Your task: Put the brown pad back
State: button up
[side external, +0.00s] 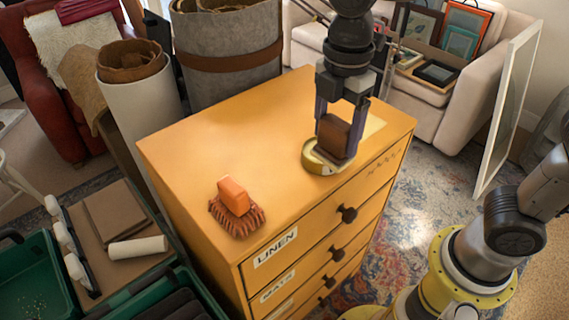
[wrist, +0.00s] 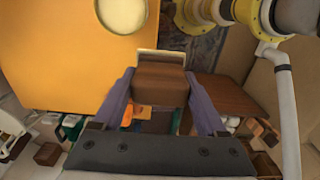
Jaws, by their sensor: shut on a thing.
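The brown pad (side external: 333,137) is a small dark brown block with a paler lower edge. My gripper (side external: 335,130) is shut on it, a finger on each side, and points down over the dresser top. The wrist view also shows the pad (wrist: 160,83) between the fingers. A round, shallow gold-rimmed tin (side external: 312,160) with a pale inside sits on the dresser, partly hidden behind the pad in the side view. In the wrist view the tin (wrist: 122,12) is apart from the pad in the picture. I cannot tell the pad's height above the wood.
The middle of the top is clear. Rolled materials (side external: 228,55) stand behind.

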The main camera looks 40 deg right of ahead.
jog(key=shift+w+a+f, duration=0.6)
jog(key=shift+w+f, duration=0.85)
jog(key=shift+f, duration=0.3)
jog(key=shift+w+a+f, duration=0.65)
jog(key=shift+w+f, duration=0.85)
jog(key=shift+f, duration=0.3)
jog(key=shift+w+a+f, duration=0.6)
jog(key=shift+w+f, duration=0.85)
jog(key=shift+f, duration=0.3)
jog(key=shift+f, duration=0.25)
jog(key=o, duration=1.2)
jog(key=shift+o, duration=0.2)
jog(key=shift+r, duration=0.1)
